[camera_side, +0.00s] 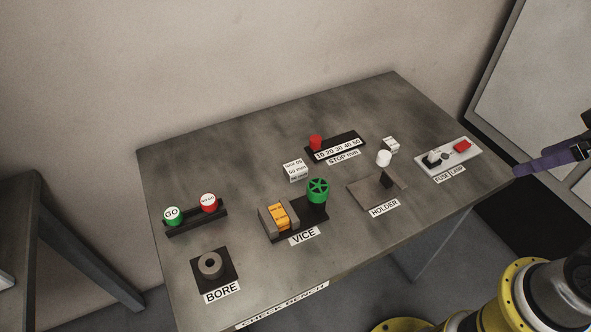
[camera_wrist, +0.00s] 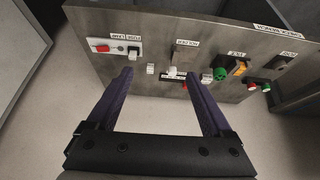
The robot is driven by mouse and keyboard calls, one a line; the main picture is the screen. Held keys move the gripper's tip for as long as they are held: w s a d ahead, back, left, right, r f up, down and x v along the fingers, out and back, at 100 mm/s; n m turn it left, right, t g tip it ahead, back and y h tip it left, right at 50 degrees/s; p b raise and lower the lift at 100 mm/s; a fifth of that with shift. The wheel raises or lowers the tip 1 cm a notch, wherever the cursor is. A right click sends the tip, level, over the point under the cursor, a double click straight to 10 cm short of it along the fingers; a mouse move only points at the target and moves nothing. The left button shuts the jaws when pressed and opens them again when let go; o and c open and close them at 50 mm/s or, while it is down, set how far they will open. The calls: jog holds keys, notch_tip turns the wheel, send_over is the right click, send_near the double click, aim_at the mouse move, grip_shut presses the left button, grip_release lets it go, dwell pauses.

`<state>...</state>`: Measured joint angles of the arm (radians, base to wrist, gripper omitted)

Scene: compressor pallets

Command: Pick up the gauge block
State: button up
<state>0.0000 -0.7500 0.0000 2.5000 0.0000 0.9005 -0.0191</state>
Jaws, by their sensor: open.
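Two white blocks with black print stand on the bench, and I cannot tell for certain which is the gauge block. The larger printed block (camera_side: 295,170) is behind the vice; it also shows near the right finger in the wrist view (camera_wrist: 207,78). The smaller printed block (camera_side: 391,145) is behind the holder; it shows between the fingers in the wrist view (camera_wrist: 150,69). An orange block (camera_side: 279,216) sits between the vice jaws. My gripper (camera_wrist: 160,79) has its purple fingers wide apart and nothing between them. In the side view, only part of it shows at the right edge, apart from the bench.

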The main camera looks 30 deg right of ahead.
jog(key=w+a+r+n, duration=0.2)
jog(key=w+r+n, duration=0.6)
jog(key=w+r, duration=0.25)
jog(key=n+g, duration=0.6)
jog(key=n, duration=0.4)
send_over(296, 167)
jog(key=f, duration=2.9)
jog(key=shift+a, duration=0.35)
jog(key=shift+d+f, duration=0.15)
jog(key=shift+f, duration=1.5)
jog(key=shift+d+f, duration=0.15)
jog(key=shift+f, duration=1.45)
